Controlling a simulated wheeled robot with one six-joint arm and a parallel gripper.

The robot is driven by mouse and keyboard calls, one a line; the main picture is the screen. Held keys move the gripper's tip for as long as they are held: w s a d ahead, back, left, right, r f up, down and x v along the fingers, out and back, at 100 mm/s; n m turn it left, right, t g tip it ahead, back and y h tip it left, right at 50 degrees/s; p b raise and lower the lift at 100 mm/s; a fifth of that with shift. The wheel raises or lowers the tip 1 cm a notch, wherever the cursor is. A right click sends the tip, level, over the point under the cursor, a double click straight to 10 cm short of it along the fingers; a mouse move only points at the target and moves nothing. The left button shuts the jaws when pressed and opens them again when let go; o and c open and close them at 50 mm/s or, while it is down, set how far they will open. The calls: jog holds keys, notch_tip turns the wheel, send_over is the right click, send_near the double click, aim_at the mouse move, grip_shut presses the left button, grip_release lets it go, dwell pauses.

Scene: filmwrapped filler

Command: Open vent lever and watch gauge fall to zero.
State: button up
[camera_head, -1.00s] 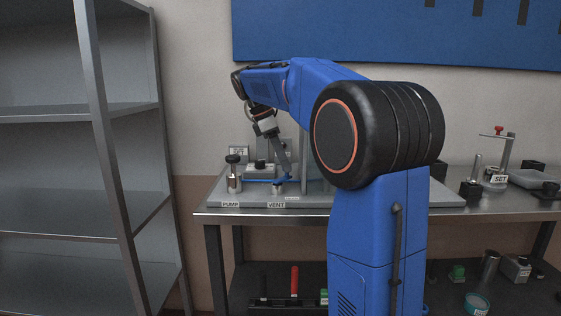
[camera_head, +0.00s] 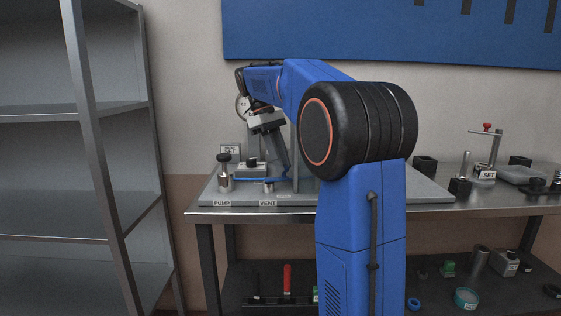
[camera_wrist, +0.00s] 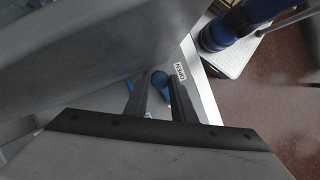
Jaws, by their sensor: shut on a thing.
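The blue vent lever (camera_head: 250,179) lies roughly level across the valve post behind the VENT label (camera_head: 268,203) on the grey base plate. My gripper (camera_head: 286,174) reaches down at a slant to the lever's right end. In the wrist view, my gripper (camera_wrist: 160,85) has its two dark fingers on either side of the lever's blue end (camera_wrist: 160,80) and is shut on it. The round gauge (camera_head: 242,107) is partly hidden behind my wrist; its needle is too small and covered to read.
The pump knob (camera_head: 224,172) stands left of the lever, with a small SET sign (camera_head: 230,150) behind it. A grey post (camera_head: 304,160) rises close to the right of my gripper. A metal shelf (camera_head: 110,150) stands at the left. Small fixtures crowd the table's right side.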

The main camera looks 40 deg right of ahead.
dwell(0.4)
jog(key=o, duration=1)
